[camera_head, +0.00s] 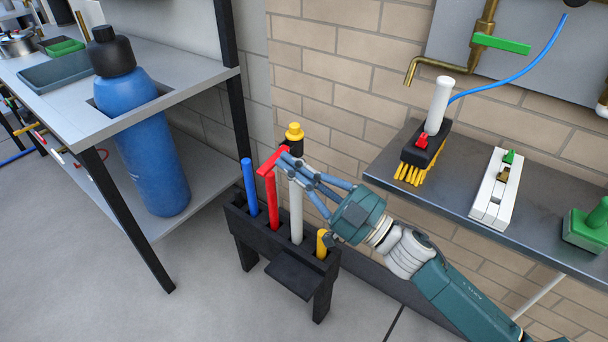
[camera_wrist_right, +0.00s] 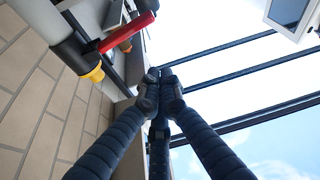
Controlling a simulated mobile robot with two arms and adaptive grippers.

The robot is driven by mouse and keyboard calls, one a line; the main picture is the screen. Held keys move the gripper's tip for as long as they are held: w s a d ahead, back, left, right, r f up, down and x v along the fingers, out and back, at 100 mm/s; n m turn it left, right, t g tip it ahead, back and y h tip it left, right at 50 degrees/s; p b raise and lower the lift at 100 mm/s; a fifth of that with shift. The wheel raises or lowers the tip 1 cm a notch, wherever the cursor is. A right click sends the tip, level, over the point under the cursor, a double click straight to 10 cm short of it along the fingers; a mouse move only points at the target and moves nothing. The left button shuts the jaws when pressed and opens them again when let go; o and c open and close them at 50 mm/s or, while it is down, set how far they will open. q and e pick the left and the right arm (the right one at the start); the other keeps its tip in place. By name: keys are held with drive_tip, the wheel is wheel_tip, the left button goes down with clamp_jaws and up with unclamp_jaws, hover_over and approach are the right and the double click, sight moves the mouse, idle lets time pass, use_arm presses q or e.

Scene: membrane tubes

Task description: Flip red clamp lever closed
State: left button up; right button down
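Whether a finger touches the lever is unclear. My left gripper is out of view.
A black rack (camera_head: 290,268) below holds blue, red, white and yellow upright tubes. A blue bottle (camera_head: 140,130) stands at a grey table on the left. A metal shelf (camera_head: 455,208) on the right carries a brush, a white block and a green tool.

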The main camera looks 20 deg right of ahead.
sight(274, 160)
drive_tip(key=w, duration=0.1)
drive_tip(key=w+a+f+b, duration=0.2)
drive_tip(key=shift+w+a+f, duration=0.15)
drive_tip(key=shift+w+f, duration=0.1)
drive_tip(key=shift+w, duration=0.15)
